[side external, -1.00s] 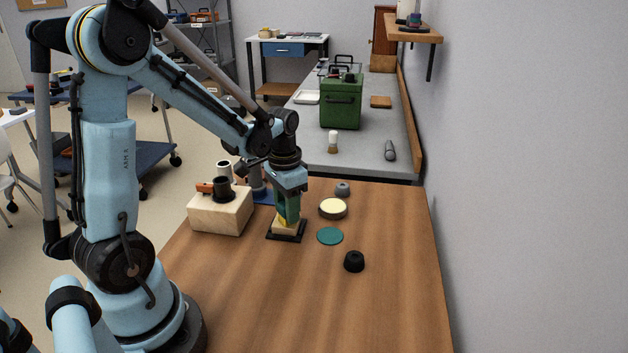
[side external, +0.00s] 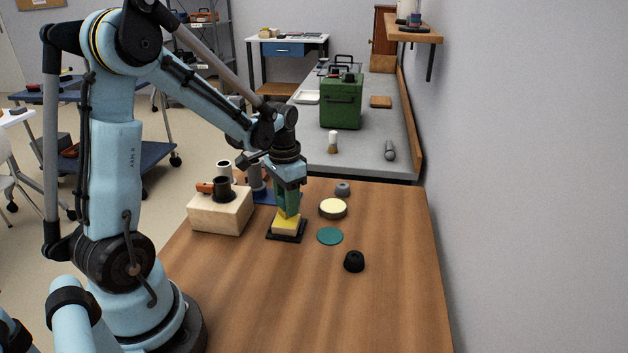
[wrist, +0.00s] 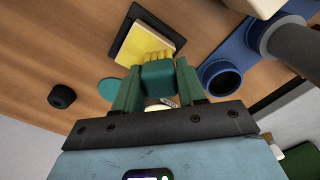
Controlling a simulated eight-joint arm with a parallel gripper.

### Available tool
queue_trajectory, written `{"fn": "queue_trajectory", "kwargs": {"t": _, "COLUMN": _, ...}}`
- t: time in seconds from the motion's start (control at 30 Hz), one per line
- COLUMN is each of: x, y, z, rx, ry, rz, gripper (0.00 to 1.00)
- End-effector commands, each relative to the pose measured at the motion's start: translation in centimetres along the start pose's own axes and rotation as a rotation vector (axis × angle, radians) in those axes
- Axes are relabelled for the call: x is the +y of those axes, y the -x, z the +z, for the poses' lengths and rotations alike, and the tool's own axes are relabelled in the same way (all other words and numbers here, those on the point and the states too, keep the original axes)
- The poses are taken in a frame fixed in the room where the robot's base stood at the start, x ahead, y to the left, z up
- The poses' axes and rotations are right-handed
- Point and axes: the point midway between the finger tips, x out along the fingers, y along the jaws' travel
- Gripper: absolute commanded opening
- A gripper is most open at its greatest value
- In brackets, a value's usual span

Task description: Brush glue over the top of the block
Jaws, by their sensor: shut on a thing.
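The block (side external: 285,229) sits on a black base (side external: 275,237) on the wooden table. Its top is yellow; the wrist view shows the yellow face of the block (wrist: 146,45) with a paler edge. My gripper (side external: 288,202) is above the block with its fingers pointing down. In the wrist view my gripper (wrist: 158,88) is shut on the green body of a brush (wrist: 159,76), whose yellow bristles (wrist: 158,56) point at the near side of the block. I cannot tell whether the bristles touch it. The fingers partly hide the brush in the side view.
A round pot with a pale top (side external: 332,208), a teal disc (side external: 330,236) and a black knob (side external: 354,261) lie to the right. A light wooden box (side external: 220,214) stands close on the left, near a blue tray (side external: 264,197). The front of the table is clear.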

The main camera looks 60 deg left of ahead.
Motion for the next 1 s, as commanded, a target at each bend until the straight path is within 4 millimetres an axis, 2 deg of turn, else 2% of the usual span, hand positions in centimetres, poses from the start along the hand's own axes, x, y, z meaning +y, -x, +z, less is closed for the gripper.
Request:
{"fn": "queue_trajectory", "kwargs": {"t": 0.13, "x": -1.0, "y": 0.0, "z": -1.0, "rx": 0.000, "ry": 0.002, "rz": 0.000, "gripper": 0.12}}
{"fn": "queue_trajectory", "kwargs": {"t": 0.87, "x": 3.9, "y": 0.0, "z": 3.9, "rx": 0.000, "ry": -0.001, "rz": 0.000, "gripper": 0.12}}
{"fn": "queue_trajectory", "kwargs": {"t": 0.93, "x": 3.8, "y": 0.6, "z": 3.8, "rx": 0.000, "ry": 0.000, "rz": 0.000, "gripper": 0.12}}
{"fn": "queue_trajectory", "kwargs": {"t": 1.0, "x": 3.9, "y": 2.1, "z": 3.9, "rx": 0.000, "ry": 0.000, "rz": 0.000, "gripper": 0.12}}
